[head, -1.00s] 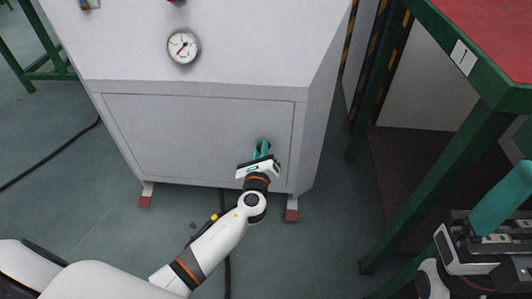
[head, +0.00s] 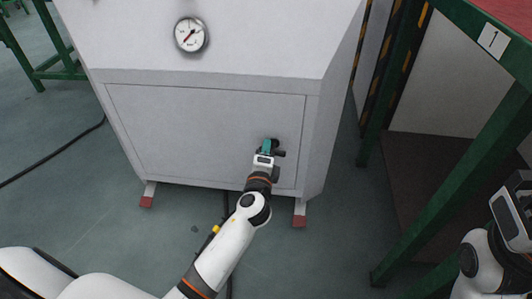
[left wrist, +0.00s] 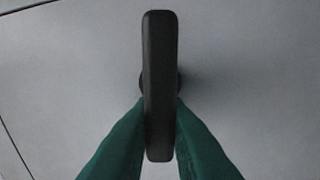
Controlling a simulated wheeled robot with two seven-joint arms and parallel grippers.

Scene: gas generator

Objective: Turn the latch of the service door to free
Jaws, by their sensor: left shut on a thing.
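The service door (head: 190,135) is a pale grey panel, closed flush in the lower front of the generator cabinet. Its latch (head: 279,153) is a small black handle near the door's right edge. In the left wrist view the latch (left wrist: 158,60) is a dark bar standing upright in the picture, with a round base behind it. My left gripper (head: 267,147) is at the latch, its green fingers on both sides of the bar's lower part and shut on it. The fingers hide part of the latch in the head view. Of my right arm only a part shows at the right edge; its fingertips are out of the picture.
A round gauge (head: 191,35) sits on the cabinet above the door. A green-framed table (head: 450,185) with a red top stands close on the right. A black cable (head: 60,152) lies on the floor at left. The cabinet stands on red-tipped feet (head: 146,201).

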